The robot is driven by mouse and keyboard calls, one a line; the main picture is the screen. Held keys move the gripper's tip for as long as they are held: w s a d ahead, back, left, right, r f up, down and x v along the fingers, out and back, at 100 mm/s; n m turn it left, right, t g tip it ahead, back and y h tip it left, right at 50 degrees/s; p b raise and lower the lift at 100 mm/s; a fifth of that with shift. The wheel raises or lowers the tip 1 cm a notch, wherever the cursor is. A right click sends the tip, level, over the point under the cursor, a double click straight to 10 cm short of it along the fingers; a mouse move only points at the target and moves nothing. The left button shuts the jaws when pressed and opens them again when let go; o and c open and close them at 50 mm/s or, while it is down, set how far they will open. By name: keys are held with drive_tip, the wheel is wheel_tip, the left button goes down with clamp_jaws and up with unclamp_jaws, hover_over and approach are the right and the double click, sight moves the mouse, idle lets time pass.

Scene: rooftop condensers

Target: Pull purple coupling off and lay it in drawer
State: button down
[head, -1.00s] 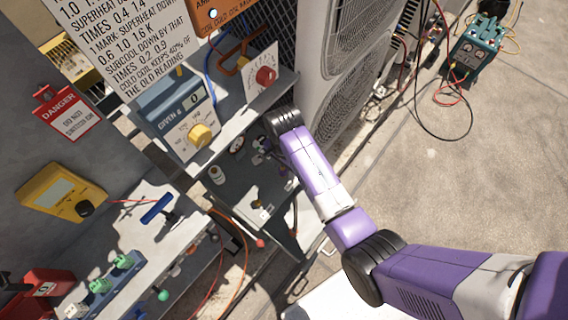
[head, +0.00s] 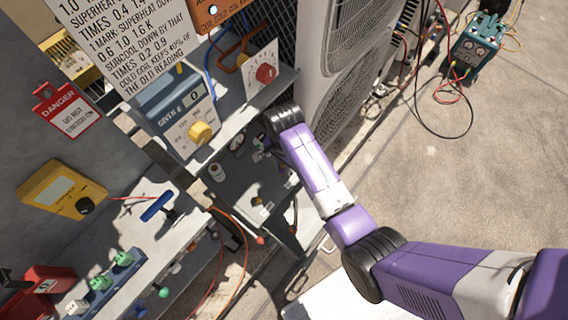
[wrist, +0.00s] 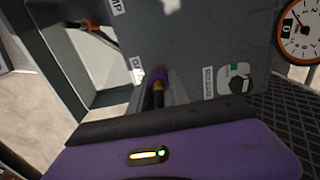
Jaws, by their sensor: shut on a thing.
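The purple coupling (wrist: 158,76) shows in the wrist view as a short purple piece on a dark and yellow stem, close against a grey panel (wrist: 190,40). My gripper (head: 262,147) is at the same panel in the head view, under the shelf; its fingers are small and partly hidden by my wrist there. It is shut on the purple coupling, though my purple gripper body covers much of the grip in the wrist view. Whether the coupling is still seated cannot be told. I cannot pick out the drawer for certain in either view.
A gauge (wrist: 300,35), a coloured port (wrist: 237,78) and an orange-handled part (wrist: 92,30) are around the coupling. A shelf with a blue-grey meter box (head: 175,110) overhangs my gripper. The condenser (head: 345,60) stands just right. Open floor (head: 480,180) lies further right.

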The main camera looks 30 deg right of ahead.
drive_tip(key=shift+r+p, duration=0.3)
drive_tip(key=shift+r, duration=0.05)
idle(0.3)
drive_tip(key=shift+r+p, duration=2.15)
drive_tip(key=shift+p, duration=0.2)
